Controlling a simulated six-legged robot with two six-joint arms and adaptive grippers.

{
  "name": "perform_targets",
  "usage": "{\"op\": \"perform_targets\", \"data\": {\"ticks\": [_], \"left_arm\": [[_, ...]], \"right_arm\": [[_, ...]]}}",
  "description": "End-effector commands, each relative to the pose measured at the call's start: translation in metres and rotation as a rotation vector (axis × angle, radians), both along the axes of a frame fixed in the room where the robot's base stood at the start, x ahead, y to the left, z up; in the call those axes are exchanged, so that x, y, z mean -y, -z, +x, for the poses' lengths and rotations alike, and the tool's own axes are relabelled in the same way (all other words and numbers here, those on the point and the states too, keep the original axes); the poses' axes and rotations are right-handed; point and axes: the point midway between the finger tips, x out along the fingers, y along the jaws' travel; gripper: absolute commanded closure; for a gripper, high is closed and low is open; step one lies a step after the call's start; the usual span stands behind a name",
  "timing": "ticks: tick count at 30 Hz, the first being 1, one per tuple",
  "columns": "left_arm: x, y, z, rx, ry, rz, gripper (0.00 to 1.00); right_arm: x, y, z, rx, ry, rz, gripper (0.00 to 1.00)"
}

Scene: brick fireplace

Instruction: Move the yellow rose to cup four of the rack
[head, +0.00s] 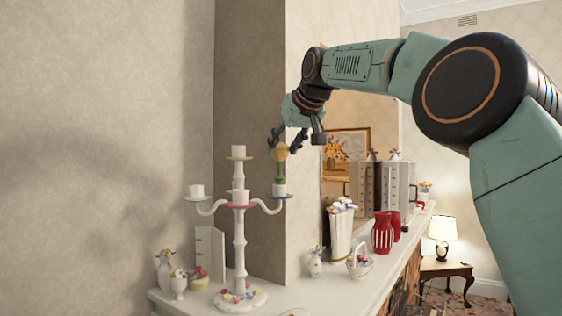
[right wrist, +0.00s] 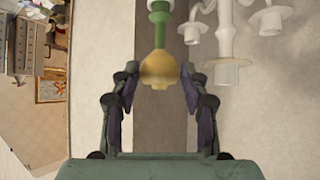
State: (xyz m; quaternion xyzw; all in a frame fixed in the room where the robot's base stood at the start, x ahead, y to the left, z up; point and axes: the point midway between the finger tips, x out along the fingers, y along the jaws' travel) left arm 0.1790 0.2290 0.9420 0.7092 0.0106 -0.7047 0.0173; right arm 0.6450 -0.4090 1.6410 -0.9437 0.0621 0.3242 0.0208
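The yellow rose (head: 281,152), with a green stem (head: 280,172), stands upright in the right-hand cup (head: 279,190) of the white candelabra-like rack (head: 239,243). The rack also has a left cup (head: 197,190), a top cup (head: 238,151) and a middle cup (head: 239,196). My right gripper (head: 296,139) is open and empty, just above and beside the rose. In the right wrist view the yellow rose (right wrist: 158,68) shows between the spread fingers of my right gripper (right wrist: 159,82), with no finger clearly touching it. My left gripper is not in view.
The rack stands on a white mantel (head: 325,291) by a wall corner. Small flower vases (head: 165,270), a tall white vase (head: 341,232), a basket (head: 359,264) and a red vase (head: 382,232) stand around it. A mirror is behind.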

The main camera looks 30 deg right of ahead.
Motion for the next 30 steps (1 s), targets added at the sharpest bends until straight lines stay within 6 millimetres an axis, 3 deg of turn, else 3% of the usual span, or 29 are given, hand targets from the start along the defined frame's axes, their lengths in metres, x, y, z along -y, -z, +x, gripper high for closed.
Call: {"op": "perform_targets", "data": {"ticks": [8, 30], "left_arm": [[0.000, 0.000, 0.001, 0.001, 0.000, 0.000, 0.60], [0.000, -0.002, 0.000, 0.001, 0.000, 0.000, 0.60]], "right_arm": [[0.000, 0.003, 0.001, -0.005, 0.000, 0.001, 0.80], [0.000, -0.008, 0.001, 0.000, 0.000, -0.001, 0.85]]}}
